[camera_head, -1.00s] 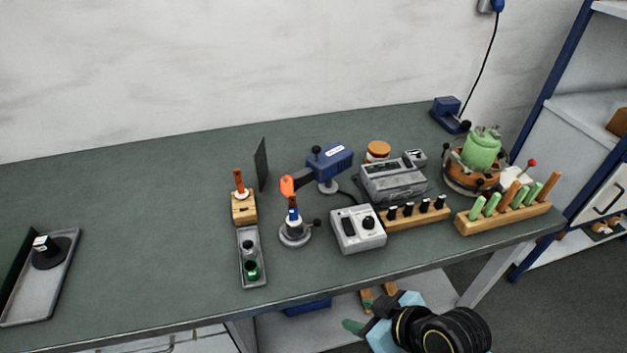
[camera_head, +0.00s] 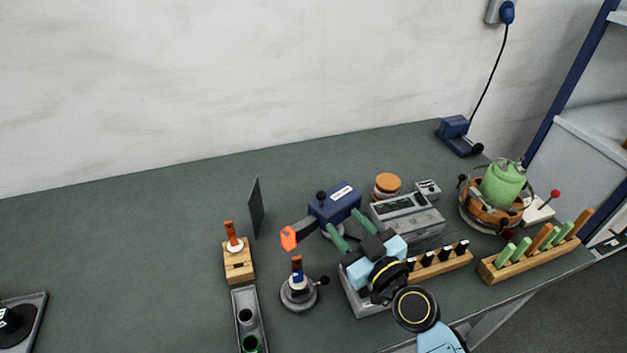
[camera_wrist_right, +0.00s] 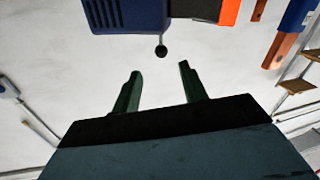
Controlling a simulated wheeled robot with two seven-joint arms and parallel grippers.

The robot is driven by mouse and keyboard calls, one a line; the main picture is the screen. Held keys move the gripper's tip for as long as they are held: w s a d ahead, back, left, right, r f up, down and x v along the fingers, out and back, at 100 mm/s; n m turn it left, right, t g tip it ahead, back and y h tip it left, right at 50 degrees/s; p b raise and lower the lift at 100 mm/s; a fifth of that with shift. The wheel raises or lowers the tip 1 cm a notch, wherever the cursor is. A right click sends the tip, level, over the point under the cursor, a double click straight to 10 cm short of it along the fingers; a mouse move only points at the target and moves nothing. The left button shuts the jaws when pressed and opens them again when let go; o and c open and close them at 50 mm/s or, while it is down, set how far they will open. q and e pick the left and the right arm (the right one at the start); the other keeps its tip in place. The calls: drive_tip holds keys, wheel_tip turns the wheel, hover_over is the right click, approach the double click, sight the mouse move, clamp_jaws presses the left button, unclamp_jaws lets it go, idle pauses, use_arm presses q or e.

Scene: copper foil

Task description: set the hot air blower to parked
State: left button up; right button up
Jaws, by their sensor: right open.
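The hot air blower (camera_head: 340,202) is a blue body on a stand, with a dark nozzle ending in an orange tip (camera_head: 289,238) that points left. A small black ball knob (camera_head: 321,196) shows by its upper left side. My right gripper (camera_head: 347,226) is open and empty, its green fingers just in front of the blower, over the grey control box (camera_head: 365,301). In the right wrist view the blower's blue body (camera_wrist_right: 125,14) is at the top edge, with a black ball knob (camera_wrist_right: 161,50) beyond the open fingers (camera_wrist_right: 158,76). My left gripper is not in view.
A round post stand (camera_head: 298,295) and a wooden block (camera_head: 238,262) stand left of the gripper. A thin dark upright panel (camera_head: 256,207) is behind them. A grey bench unit (camera_head: 415,222) and wooden racks (camera_head: 500,270) lie right. The bench's left middle is clear.

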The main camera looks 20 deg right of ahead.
sight(322, 197)
drive_tip(key=x, duration=0.5)
drive_tip(key=shift+a+r+p, duration=0.1)
drive_tip(key=shift+r+p, duration=0.05)
drive_tip(key=shift+p, duration=0.25)
drive_tip(key=x, duration=0.5)
drive_tip(key=shift+w, duration=0.25)
drive_tip(key=shift+w+a, duration=0.15)
drive_tip(key=shift+w, duration=0.45)
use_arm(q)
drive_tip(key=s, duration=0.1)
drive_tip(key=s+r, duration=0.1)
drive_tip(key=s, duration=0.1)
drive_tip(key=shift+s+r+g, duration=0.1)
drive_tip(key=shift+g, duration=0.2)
use_arm(e)
drive_tip(key=shift+w, duration=0.1)
clamp_jaws()
